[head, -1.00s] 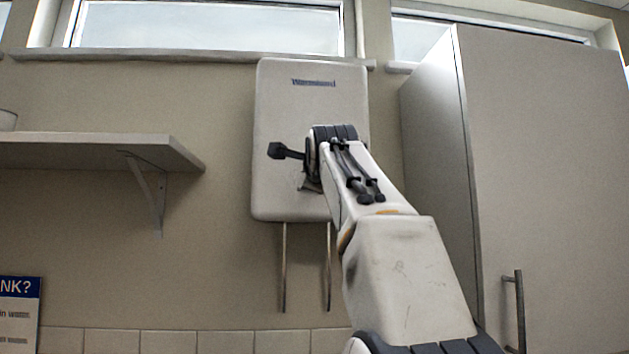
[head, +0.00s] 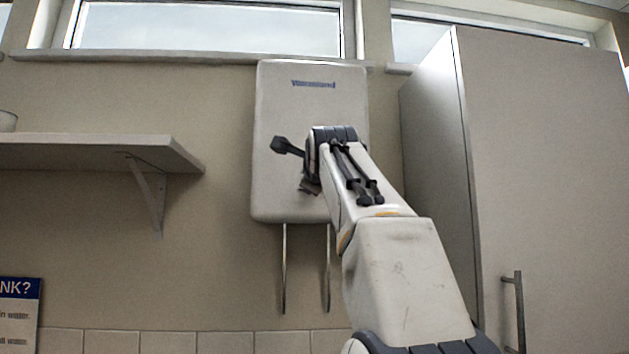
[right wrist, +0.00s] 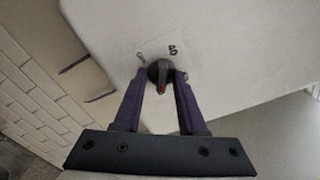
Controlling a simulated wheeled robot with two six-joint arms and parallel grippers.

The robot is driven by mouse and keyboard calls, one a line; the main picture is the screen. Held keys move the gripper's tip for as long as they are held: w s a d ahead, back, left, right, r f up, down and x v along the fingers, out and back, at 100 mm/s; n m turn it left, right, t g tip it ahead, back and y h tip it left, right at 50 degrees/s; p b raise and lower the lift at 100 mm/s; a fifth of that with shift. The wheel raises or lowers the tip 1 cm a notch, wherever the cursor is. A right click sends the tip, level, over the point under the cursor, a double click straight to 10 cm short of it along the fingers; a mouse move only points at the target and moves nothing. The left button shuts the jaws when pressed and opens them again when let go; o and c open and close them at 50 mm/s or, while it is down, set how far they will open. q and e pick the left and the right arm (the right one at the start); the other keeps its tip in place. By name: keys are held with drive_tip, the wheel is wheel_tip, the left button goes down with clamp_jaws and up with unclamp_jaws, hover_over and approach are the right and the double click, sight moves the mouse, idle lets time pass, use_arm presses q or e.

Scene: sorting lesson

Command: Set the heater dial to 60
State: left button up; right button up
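The white heater (head: 310,100) hangs on the wall in the head view. My right arm reaches up in front of it and hides its dial there. In the right wrist view the dial (right wrist: 160,73) is a small dark knob with a red mark on the side towards my gripper. My right gripper (right wrist: 161,76) has one finger on each side of the knob, and both look pressed against it. Small printed marks (right wrist: 173,50) stand on the heater face beside the knob, too blurred to read surely. My left gripper is not in view.
Two pipes (head: 284,270) come down from under the heater. A shelf (head: 90,152) on a bracket is at the left. A tall cabinet (head: 545,170) with a bar handle stands close on the right. A window runs above the heater.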

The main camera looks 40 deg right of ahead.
drive_tip(key=shift+s+r, duration=0.1)
drive_tip(key=shift+s, duration=0.05)
drive_tip(key=b+v, duration=0.4)
drive_tip(key=v, duration=0.6)
drive_tip(key=shift+a, duration=0.2)
